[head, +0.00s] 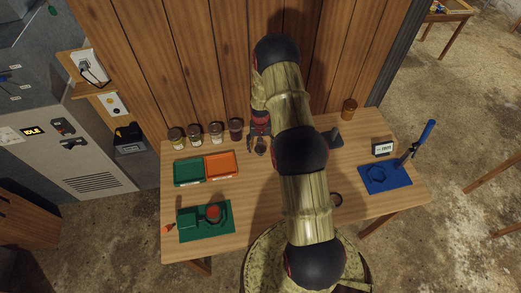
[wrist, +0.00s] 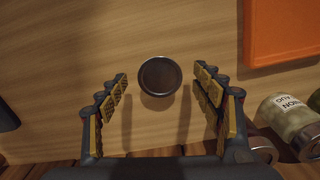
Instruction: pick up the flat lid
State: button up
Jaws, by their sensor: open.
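The flat lid (wrist: 160,76) is a dark round disc with a thin lighter rim, lying on the wooden table. In the wrist view it sits between and just past the fingertips of my gripper (wrist: 161,84). My gripper is open, with a finger on each side of the lid and a gap on both sides. Finger shadows fall on the table beneath, so the fingers look to be above the surface. In the head view my gripper (head: 259,143) is near the back of the table, partly hidden by my arm, and the lid is hard to make out there.
Several jars (head: 196,133) stand in a row at the back left. An orange tray (head: 221,164) and a green tray (head: 188,171) lie in front of them. A green fixture (head: 222,231) is at front left. A blue press (head: 385,179) stands at right.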

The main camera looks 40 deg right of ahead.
jog(key=shift+f, duration=0.15)
jog(key=shift+c, duration=0.7)
jog(key=c, duration=0.7)
